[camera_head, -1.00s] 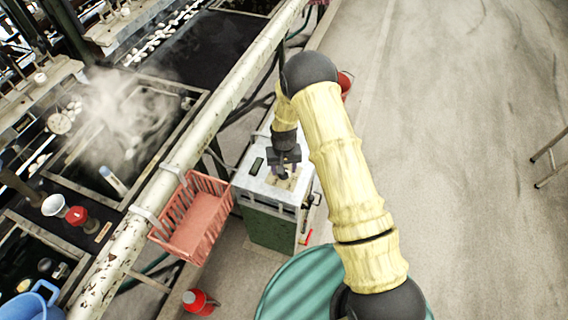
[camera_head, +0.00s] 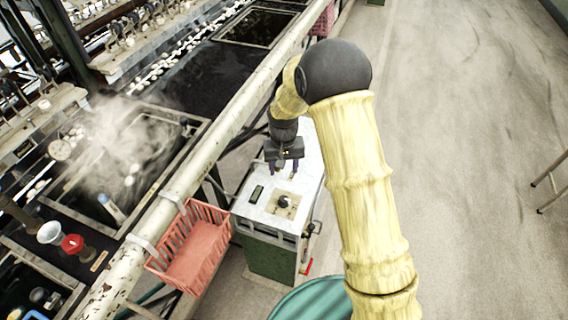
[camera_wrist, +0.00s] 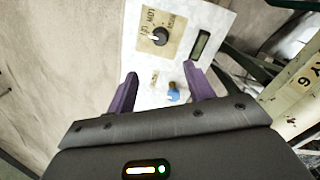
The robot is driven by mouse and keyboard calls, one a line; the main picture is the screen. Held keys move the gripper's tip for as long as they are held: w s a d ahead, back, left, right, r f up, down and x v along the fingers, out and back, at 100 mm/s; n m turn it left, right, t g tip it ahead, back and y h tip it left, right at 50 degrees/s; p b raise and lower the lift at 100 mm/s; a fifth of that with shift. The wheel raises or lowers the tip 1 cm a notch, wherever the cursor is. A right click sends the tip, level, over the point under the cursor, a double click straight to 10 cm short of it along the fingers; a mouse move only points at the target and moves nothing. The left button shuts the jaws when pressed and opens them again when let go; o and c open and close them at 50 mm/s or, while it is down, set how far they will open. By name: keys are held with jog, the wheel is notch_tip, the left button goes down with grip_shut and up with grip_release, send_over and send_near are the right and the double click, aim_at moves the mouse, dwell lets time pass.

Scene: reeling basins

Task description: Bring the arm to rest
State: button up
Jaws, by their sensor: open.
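My gripper (camera_head: 284,166) is open and empty, with its purple fingers spread, above the white top of a green-sided control cabinet (camera_head: 262,213). The wrist view shows my gripper (camera_wrist: 160,88) and the cabinet's panel (camera_wrist: 195,30) beyond the fingertips. A black dial knob (camera_wrist: 160,37) sits on a beige label plate. It also shows in the head view (camera_head: 284,202), just below the gripper and apart from it. A small blue knob or button (camera_wrist: 172,95) shows between the fingers in the wrist view. My yellow arm reaches up and over from the lower right.
A pink basket (camera_head: 196,250) hangs on the rusty white pipe (camera_head: 160,205) left of the cabinet. Steaming basins (camera_head: 130,150) lie beyond the pipe. A teal round thing (camera_head: 310,300) stands at the bottom. Open floor (camera_head: 460,120) is on the right.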

jog(key=shift+r, duration=0.65)
jog(key=s+d+r+m+t+p, duration=0.1)
jog(key=s+d+r+p, duration=0.6)
jog(key=s+d+r, duration=0.8)
jog(key=s+r+t, duration=0.1)
jog(key=s+r, duration=0.3)
jog(key=shift+d+m+t+p, duration=0.3)
jog(key=shift+d+p, duration=0.05)
jog(key=shift+s+r, duration=0.1)
